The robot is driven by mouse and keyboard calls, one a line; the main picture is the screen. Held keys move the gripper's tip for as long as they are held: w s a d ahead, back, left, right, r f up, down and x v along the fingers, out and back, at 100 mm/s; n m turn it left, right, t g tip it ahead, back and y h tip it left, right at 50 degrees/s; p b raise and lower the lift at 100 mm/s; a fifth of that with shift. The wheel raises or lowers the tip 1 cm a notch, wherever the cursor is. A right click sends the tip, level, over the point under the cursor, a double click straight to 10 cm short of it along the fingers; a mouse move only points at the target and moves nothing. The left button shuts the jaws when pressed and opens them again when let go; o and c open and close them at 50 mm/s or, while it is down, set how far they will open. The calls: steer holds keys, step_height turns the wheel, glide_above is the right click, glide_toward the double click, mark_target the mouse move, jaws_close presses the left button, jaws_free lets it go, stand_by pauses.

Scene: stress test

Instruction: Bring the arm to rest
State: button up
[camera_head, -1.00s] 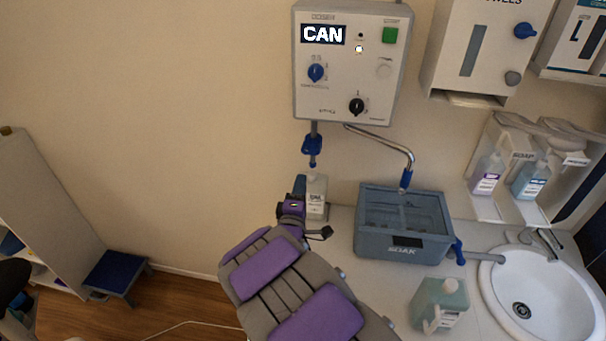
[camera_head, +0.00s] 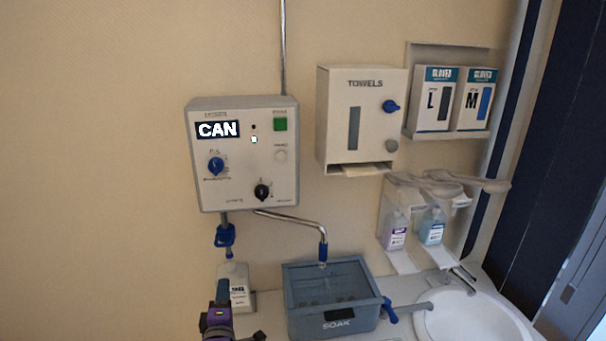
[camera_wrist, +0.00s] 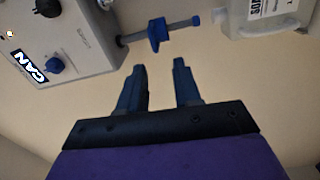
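My gripper (camera_wrist: 160,75) shows in the wrist view with its two dark blue fingers apart and nothing between them. In the wrist view, a grey pipe with a blue valve (camera_wrist: 157,34) and the white bottle (camera_wrist: 268,14) lie beyond the fingertips, with no contact visible.
A control box (camera_head: 243,155) reading CAN hangs on the wall, with a blue valve (camera_head: 225,236) below. A SOAK basin (camera_head: 337,325) and a sink (camera_head: 470,318) are on the counter. A towel dispenser (camera_head: 340,85) and glove boxes (camera_head: 452,100) are at right. Bare wall lies left.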

steer(key=w+d+f+m+g+h+b, duration=0.1)
steer(key=w+d+m+g+h, duration=0.1)
steer(key=d+m+g, duration=0.6)
steer(key=s+d+m+g+b, duration=0.1)
steer(key=s+d, duration=0.3)
steer(key=d, duration=0.2)
steer(key=s+d+m+g, duration=0.1)
steer(key=s+d, duration=0.2)
steer(key=d, duration=0.3)
steer(key=s+d+m+g, duration=0.3)
steer(key=s+d, duration=0.3)
steer(key=s, duration=0.5)
steer(key=s+d+r+m+g+h+b, duration=0.1)
steer(key=s+d+m+g, duration=0.2)
steer(key=s+d, duration=0.3)
steer(key=s+d+m+g+h+b, duration=0.1)
steer(key=s+d+m+g, duration=0.2)
steer(key=s+d, duration=0.4)
steer(key=s, duration=0.9)
steer(key=shift+r+m+g, duration=0.25)
steer(key=shift+m+g, duration=0.05)
steer(key=shift+g, duration=0.1)
steer(key=shift+w+a, duration=0.1)
